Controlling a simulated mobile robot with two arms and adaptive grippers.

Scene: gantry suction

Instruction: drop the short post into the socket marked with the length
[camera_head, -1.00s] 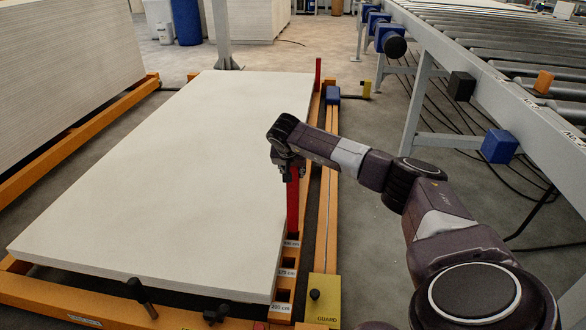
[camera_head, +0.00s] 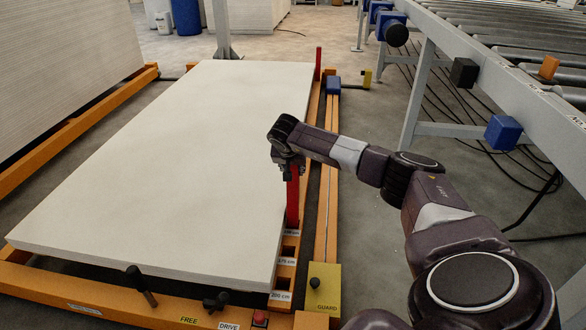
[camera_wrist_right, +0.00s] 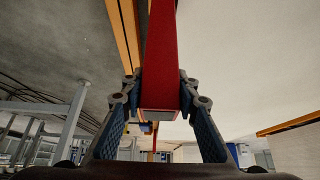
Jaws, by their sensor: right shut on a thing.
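My right gripper (camera_head: 288,167) is shut on the upper part of a red post (camera_head: 293,205) and holds it upright beside the right edge of the pale board. The right wrist view also shows the red post (camera_wrist_right: 162,60) between both fingers (camera_wrist_right: 160,106). The post's lower end is by the farthest of the visible socket labels (camera_head: 291,232), which it partly hides. I cannot tell whether the end is inside a socket. Nearer sockets in the orange rail carry the labels 175 cm (camera_head: 286,261) and 200 cm (camera_head: 281,296). My left gripper is out of view.
The large pale board (camera_head: 170,150) lies left of the post. Another red post (camera_head: 318,63) stands at the rail's far end. A yellow GUARD plate (camera_head: 325,288) is near the front.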

